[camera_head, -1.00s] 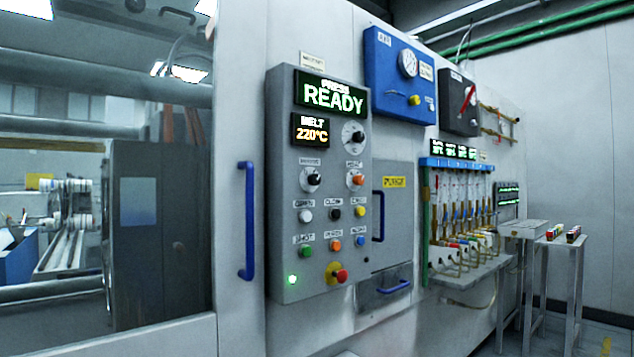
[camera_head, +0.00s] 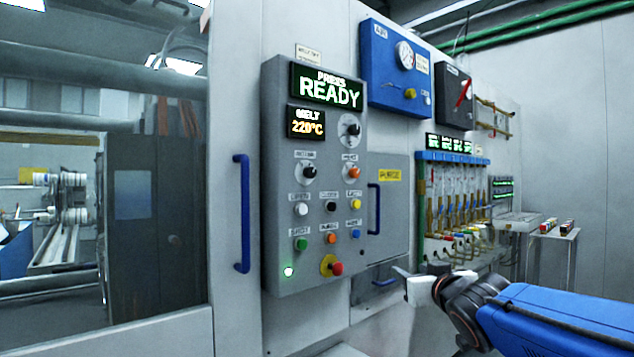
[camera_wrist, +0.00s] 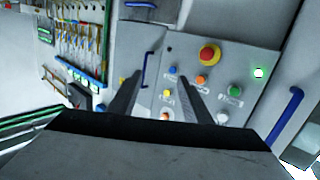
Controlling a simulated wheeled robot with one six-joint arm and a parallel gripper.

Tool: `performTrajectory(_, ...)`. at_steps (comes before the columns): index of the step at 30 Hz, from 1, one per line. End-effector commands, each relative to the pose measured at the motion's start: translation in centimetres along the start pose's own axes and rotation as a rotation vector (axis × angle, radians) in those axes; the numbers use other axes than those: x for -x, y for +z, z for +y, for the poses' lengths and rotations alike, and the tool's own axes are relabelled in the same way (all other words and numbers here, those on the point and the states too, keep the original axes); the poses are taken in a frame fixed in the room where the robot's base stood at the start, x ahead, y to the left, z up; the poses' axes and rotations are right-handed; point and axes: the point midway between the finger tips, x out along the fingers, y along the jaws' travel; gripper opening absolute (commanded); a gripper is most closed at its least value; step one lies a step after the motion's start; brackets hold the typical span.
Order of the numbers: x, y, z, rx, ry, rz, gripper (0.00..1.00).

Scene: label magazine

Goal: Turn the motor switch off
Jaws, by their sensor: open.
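A grey press control panel (camera_head: 275,210) carries rotary knobs and push buttons. A black knob (camera_head: 309,172) sits in the left of its middle row, under a small label that looks like "MOTOR" but is blurred. An orange knob (camera_head: 354,173) is to its right and another black knob (camera_head: 352,130) is above. My gripper (camera_head: 422,283) is at the lower right of the panel, apart from it. In the wrist view my gripper (camera_wrist: 160,76) is open and empty, its fingers in front of the upside-down panel. The left black knob is hidden there behind my gripper.
A red emergency button (camera_head: 336,268) is low on the panel. A blue door handle (camera_head: 242,213) stands out to the left, and a blue cabinet handle (camera_head: 374,208) to the right. A hose manifold (camera_head: 455,157) is further right. Space before the panel is clear.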

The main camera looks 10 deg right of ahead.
Motion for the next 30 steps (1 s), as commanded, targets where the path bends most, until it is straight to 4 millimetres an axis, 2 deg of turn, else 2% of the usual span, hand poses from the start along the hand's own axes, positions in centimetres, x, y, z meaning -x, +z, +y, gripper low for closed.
performTrajectory(1, -1.0, -2.1, -0.2, 0.004, -0.028, 0.063, 0.45)
performTrajectory(3, -2.0, -4.9, -1.0, 0.010, -0.082, 0.154, 0.45)
performTrajectory(6, -2.9, -8.5, -2.4, 0.018, -0.174, 0.269, 0.45)
performTrajectory(12, -3.3, -13.6, -5.7, 0.031, -0.402, 0.447, 0.45)
performTrajectory(17, -2.7, -15.4, -7.8, 0.035, -0.561, 0.519, 0.45)
performTrajectory(23, -2.2, -16.0, -8.8, 0.036, -0.648, 0.547, 0.45)
performTrajectory(30, -3.5, -16.9, -10.1, 0.036, -0.654, 0.548, 0.45)
